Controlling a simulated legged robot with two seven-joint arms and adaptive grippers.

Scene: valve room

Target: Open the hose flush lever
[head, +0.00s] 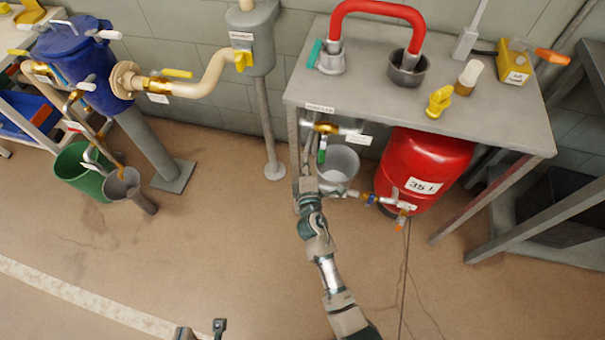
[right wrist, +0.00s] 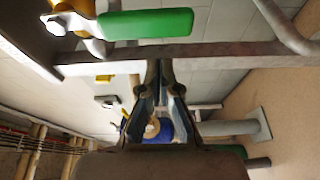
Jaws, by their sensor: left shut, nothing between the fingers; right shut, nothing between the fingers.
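A lever with a green handle (head: 322,150) hangs down from a brass valve (head: 327,128) under the front left of the grey table. I cannot read a label that names it the hose flush lever. In the right wrist view the green handle (right wrist: 150,23) lies across the top, beyond a metal bar. My right gripper (head: 305,183) is beside the table's front left leg, below and left of the handle; it is shut and empty. Its fingertips (right wrist: 160,66) point at the bar, apart from the handle. My left gripper (head: 203,330) is at the bottom edge, partly cut off, shut and empty.
A grey bucket (head: 338,163) stands below the valve, beside a red tank (head: 423,165). The table (head: 440,60) and its leg are close to my right gripper. The middle floor is clear.

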